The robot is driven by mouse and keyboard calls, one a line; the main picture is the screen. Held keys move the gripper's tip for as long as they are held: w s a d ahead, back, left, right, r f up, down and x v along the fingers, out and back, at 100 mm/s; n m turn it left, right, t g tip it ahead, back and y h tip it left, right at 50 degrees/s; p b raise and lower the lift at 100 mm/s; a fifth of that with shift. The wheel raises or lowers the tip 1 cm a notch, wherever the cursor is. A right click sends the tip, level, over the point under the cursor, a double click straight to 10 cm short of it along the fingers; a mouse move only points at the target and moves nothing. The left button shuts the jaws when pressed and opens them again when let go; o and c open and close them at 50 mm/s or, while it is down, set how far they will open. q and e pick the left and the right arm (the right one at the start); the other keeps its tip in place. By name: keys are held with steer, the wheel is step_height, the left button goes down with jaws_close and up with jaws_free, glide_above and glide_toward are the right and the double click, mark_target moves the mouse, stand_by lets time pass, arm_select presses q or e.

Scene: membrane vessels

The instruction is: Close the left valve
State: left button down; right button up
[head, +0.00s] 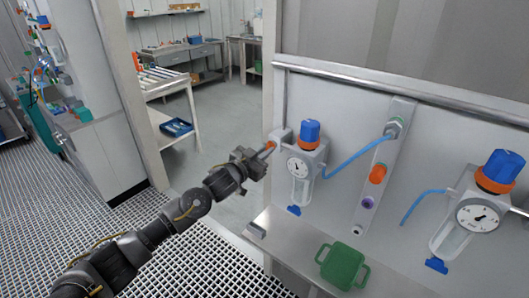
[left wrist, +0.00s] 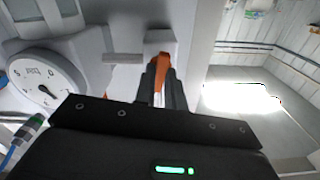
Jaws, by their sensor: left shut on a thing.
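The left valve is a small orange handle (head: 271,144) on a grey block at the left side of the left vessel (head: 300,165). My left gripper (head: 264,153) reaches it from the left, with its fingertips at the handle. In the left wrist view the orange handle (left wrist: 160,65) sits between the two dark fingers (left wrist: 162,85), which are shut on it. The fingers hide part of the handle. My right gripper is in neither view.
The left vessel has a blue knob (head: 310,132) and a gauge (head: 298,167), which also shows in the left wrist view (left wrist: 45,82). A second vessel (head: 480,215) hangs to the right. A green container (head: 341,266) stands on the shelf below. A blue hose (head: 350,163) runs between fittings.

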arm_select(q)
steer(key=shift+f+m+b, duration=0.1)
steer(key=shift+m+b, duration=5.25)
steer(key=shift+m, duration=2.35)
steer(key=c, duration=1.5)
jaws_free()
steer(key=shift+o, duration=0.2)
steer(key=b+v, duration=0.2)
steer(key=v, duration=0.9)
